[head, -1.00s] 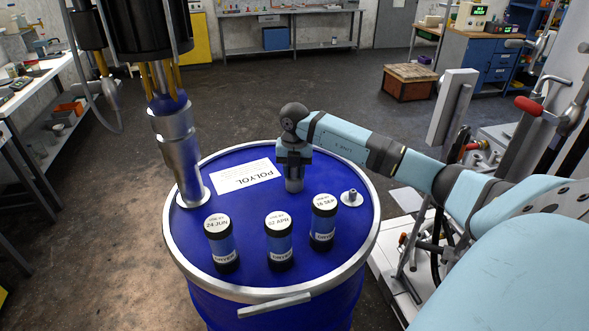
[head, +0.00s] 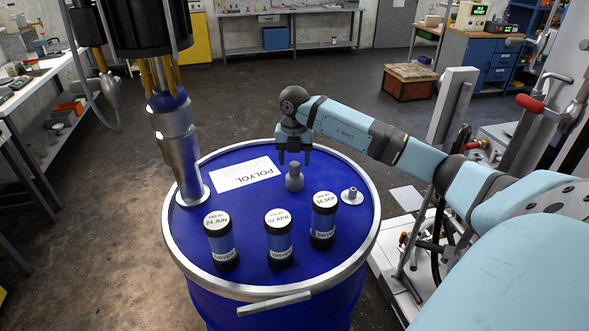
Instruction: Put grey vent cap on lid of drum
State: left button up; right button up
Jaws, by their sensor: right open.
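The blue drum (head: 205,248) stands in the middle of the head view with a metal rim around its lid. The grey vent cap (head: 294,179) stands upright on the blue lid, behind the labelled canisters. My right gripper (head: 294,158) is just above the vent cap, fingers pointing down and apart, holding nothing. The cap's top reaches up close to the fingertips. My left gripper does not show.
Three dark canisters, labelled 24 JUN (head: 221,242), 02 APR (head: 278,240) and 16 SEP (head: 323,220), stand on the lid's near half. A small metal fitting (head: 351,196) is at right. A metal pump tube (head: 180,150) enters the lid at left. A POLYOL label (head: 247,174) lies behind.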

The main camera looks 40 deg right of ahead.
notch_tip(320, 180, up, 8)
jog(key=shift+f+b, duration=0.1)
jog(key=shift+b, duration=0.45)
jog(key=shift+r, duration=0.4)
